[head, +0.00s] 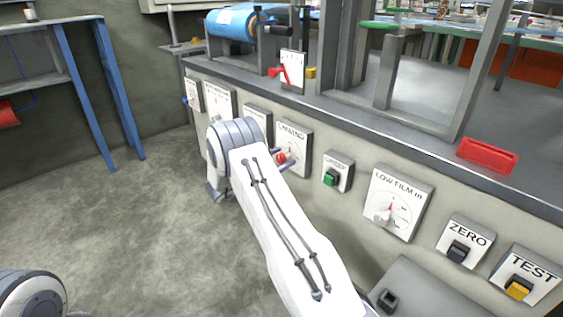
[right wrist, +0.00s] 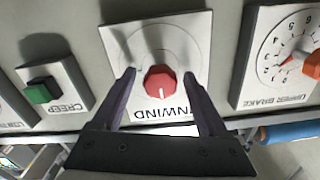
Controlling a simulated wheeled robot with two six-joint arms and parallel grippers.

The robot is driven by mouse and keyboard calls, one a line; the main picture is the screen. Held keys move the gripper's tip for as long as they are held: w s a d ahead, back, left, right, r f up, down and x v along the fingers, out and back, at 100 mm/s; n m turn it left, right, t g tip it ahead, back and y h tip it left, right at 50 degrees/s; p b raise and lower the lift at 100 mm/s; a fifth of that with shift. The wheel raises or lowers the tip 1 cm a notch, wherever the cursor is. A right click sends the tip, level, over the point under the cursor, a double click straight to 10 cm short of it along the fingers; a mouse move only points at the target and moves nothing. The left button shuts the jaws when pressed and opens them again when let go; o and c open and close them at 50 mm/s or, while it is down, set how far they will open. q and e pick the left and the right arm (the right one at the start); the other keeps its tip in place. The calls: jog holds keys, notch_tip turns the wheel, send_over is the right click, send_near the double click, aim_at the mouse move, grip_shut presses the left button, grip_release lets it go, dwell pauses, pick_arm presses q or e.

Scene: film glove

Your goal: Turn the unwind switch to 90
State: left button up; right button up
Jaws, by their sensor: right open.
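The unwind switch is a red knob on a white panel (head: 298,140) marked UNWIND, partly hidden by my right arm in the head view. In the right wrist view, the red knob (right wrist: 158,82) stands in the middle of its panel (right wrist: 186,30), with the lettering upside down. A small white mark on the knob points toward the lettering. My right gripper (right wrist: 159,76) is open, with one finger on each side of the knob; contact with it cannot be told. My left gripper is out of view.
A green CREEP button (right wrist: 40,91) and an orange UPPER BRAKE dial (right wrist: 303,62) flank the switch. In the head view, the LOW FILM dial (head: 397,203), ZERO button (head: 459,251) and TEST button (head: 519,289) lie right. The floor (head: 110,230) at left is clear.

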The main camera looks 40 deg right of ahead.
jog(key=shift+d, duration=0.15)
grip_shut()
